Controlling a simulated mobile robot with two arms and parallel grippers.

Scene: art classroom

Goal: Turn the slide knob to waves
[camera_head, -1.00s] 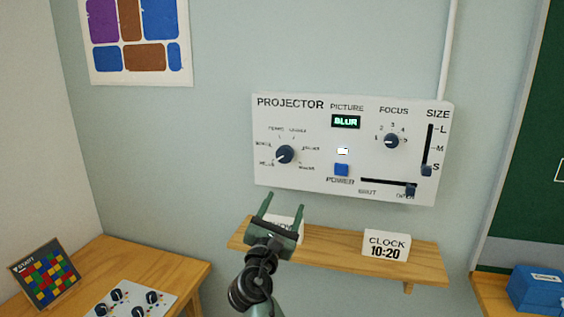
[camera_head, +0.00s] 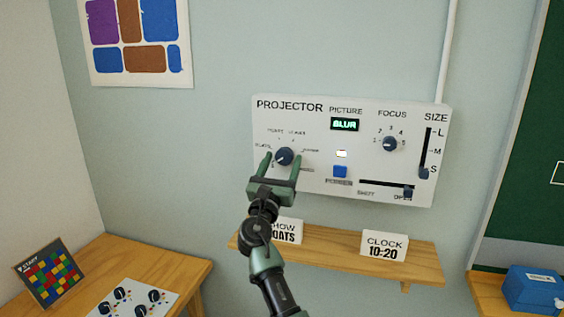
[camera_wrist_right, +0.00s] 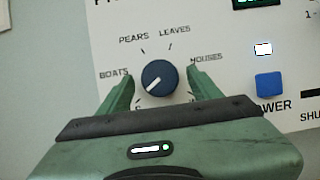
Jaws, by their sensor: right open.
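The slide knob (camera_head: 285,156) is a dark round dial at the left of the white projector panel (camera_head: 320,190). In the right wrist view the knob (camera_wrist_right: 159,78) has a white pointer line aimed to the lower left, below BOATS. PEARS, LEAVES and HOUSES also show around it; the lower labels are mostly hidden by my gripper, and I cannot read WAVES. My right gripper (camera_head: 281,160) is open, with a finger on each side of the knob and visible gaps in the wrist view. My left gripper is not in view.
The panel also has a picture display (camera_head: 345,124) reading BLUR, a focus knob (camera_head: 390,144), a blue power button (camera_head: 340,171), a size slider (camera_head: 424,172) and a shutter slider (camera_head: 408,192). Below is a wooden shelf (camera_head: 335,247) with a SHOW BOATS card (camera_head: 287,231) and a clock card (camera_head: 385,246).

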